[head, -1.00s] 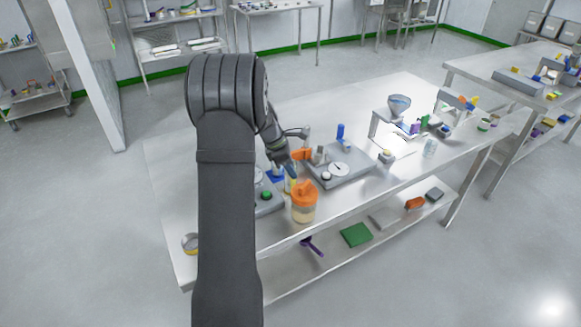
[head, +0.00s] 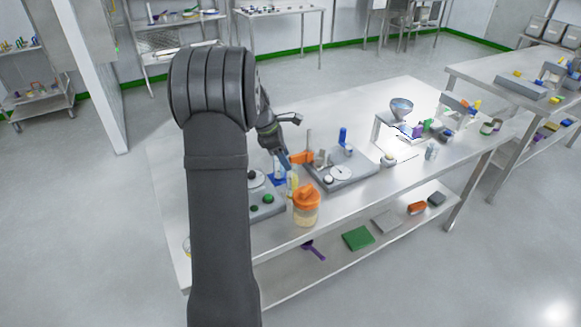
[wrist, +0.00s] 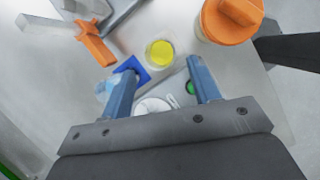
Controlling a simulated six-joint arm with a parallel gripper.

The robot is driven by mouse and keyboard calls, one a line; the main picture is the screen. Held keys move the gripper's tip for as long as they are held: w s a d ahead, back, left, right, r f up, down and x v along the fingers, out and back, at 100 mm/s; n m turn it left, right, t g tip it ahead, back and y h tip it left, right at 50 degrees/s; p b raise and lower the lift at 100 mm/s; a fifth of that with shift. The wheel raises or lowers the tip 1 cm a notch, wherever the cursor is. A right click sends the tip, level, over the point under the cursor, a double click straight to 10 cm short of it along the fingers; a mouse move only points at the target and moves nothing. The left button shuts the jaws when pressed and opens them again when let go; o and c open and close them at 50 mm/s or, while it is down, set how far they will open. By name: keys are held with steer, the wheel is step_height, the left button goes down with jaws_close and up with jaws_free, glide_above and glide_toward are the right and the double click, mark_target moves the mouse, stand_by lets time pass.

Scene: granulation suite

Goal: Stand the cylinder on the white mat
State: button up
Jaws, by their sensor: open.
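The cylinder appears to be the yellow-topped round piece (wrist: 160,53), seen from above in the wrist view, with a pale rim. It also shows as a yellow upright shape (head: 293,181) beside the orange-lidded jar in the head view. My gripper (wrist: 162,70) is open, with its two blue fingers apart and nothing between them. The cylinder lies ahead of the gap between the fingertips. In the head view my gripper (head: 284,163) is low over the table, partly behind my arm. I cannot pick out the white mat for certain.
An orange-lidded jar (wrist: 228,22) stands right of the cylinder. A blue square piece (wrist: 132,69) is close by the left finger, with an orange piece (wrist: 95,42) farther left. A grey scale-like device (head: 345,177) and funnel stand (head: 400,107) are on the steel table (head: 350,112).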

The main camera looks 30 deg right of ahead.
mark_target(298, 172)
steer(key=v, duration=0.5)
steer(key=shift+r, duration=0.15)
steer(key=x, duration=1.2)
steer(key=shift+f, duration=0.3)
step_height(298, 172, up, 3)
steer(key=shift+a+f, duration=0.1)
steer(key=shift+f, duration=0.1)
steer(key=shift+w+r, duration=0.1)
steer(key=shift+r, duration=0.6)
